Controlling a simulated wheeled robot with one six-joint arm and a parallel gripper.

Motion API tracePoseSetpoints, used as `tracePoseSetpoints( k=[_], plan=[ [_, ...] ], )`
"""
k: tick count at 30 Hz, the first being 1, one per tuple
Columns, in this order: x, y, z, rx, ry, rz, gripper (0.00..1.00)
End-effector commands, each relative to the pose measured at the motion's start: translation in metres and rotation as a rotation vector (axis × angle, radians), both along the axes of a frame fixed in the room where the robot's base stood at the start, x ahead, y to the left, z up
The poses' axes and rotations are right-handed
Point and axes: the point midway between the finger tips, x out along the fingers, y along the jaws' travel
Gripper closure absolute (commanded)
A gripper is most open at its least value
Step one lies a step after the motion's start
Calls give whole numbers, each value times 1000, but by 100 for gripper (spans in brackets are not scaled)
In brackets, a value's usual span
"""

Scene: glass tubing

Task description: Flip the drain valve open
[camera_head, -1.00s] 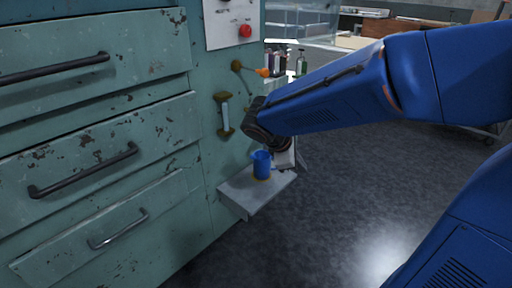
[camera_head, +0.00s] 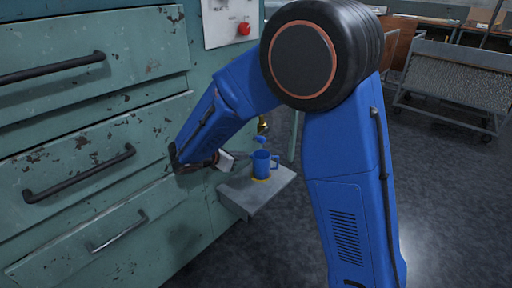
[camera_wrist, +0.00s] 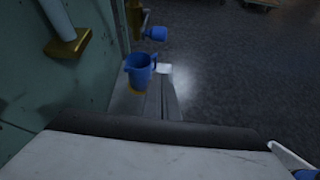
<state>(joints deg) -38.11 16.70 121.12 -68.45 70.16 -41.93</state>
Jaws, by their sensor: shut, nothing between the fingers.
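A brass tap (camera_head: 262,124) with a blue handle (camera_head: 259,139) sticks out from the green cabinet, just above a blue jug (camera_head: 262,160); it looks like the drain valve. The blue handle also shows in the wrist view (camera_wrist: 155,33), at the top, beyond the jug (camera_wrist: 138,70). My gripper (camera_head: 236,156) is low by the cabinet front, left of the jug, pointing right. In the wrist view its narrow grey fingers (camera_wrist: 165,72) are together and empty, apart from the blue handle. My arm hides the upper cabinet side.
The jug stands on a small grey shelf (camera_head: 246,201) fixed to the cabinet. Drawers with dark bar handles (camera_head: 80,172) lie to the left. A brass-ended sight tube (camera_wrist: 62,25) is on the panel. A wheeled cart (camera_head: 455,80) stands far right; the floor between is clear.

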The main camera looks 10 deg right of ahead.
Motion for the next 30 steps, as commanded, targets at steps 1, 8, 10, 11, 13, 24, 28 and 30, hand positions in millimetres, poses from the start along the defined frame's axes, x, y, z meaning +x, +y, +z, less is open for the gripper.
tracePoseSetpoints(
  k=[1,8,10,11,13,24,28,30],
  plan=[
    [2,4,-1,-8,2,10,100],
    [3,7,-3,-18,5,20,100],
    [3,6,-3,-18,5,20,100],
    [3,6,-3,-18,5,20,100],
    [3,6,-3,-19,6,19,100],
    [23,-22,-21,-19,6,16,100],
    [35,-38,-32,-19,7,17,100],
    [41,-47,-38,-20,8,15,100]
  ],
)
